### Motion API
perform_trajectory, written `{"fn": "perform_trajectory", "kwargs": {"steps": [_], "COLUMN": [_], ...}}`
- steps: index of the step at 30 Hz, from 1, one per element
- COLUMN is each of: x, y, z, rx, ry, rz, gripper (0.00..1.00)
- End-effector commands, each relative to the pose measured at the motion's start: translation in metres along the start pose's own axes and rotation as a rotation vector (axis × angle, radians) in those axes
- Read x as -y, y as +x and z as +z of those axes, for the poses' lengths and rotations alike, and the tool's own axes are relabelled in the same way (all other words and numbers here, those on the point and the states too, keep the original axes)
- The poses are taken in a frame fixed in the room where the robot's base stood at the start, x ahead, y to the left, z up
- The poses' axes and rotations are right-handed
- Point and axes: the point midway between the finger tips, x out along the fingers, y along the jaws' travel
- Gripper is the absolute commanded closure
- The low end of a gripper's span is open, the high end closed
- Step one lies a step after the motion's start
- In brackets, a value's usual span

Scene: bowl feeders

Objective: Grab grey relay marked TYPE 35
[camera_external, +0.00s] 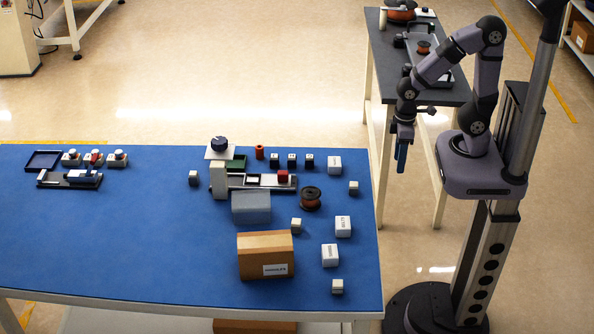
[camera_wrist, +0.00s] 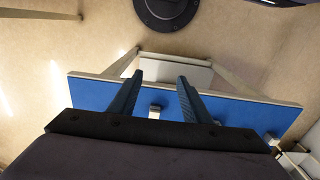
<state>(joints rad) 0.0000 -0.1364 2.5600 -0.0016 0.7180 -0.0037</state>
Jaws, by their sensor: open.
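No marking TYPE 35 can be read in either view, so I cannot tell which block is the relay. Small light-grey blocks stand on the blue table, one at the left (camera_external: 193,178), one at the right (camera_external: 353,188), one in the middle (camera_external: 296,226) and one near the front edge (camera_external: 337,286). My gripper (camera_external: 402,152) hangs beyond the table's right edge, pointing down, apart from every block. In the wrist view my gripper (camera_wrist: 160,77) is open and empty. A pale block (camera_wrist: 155,112) shows between the fingers, farther off on the table.
A dark side table (camera_external: 385,55) stands behind my arm. The left front of the blue table is clear.

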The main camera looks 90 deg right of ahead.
Motion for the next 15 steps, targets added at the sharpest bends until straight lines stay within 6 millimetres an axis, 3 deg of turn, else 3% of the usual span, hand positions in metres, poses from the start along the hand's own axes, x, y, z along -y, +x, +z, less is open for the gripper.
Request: {"fn": "perform_trajectory", "kwargs": {"steps": [10,15], "x": [0.002,0.022], "y": [0.001,0.011], "z": [-0.003,-0.030], "rx": [-0.007,-0.076], "ry": [-0.002,-0.014], "rz": [-0.004,-0.037], "gripper": [0.55,0.55]}}
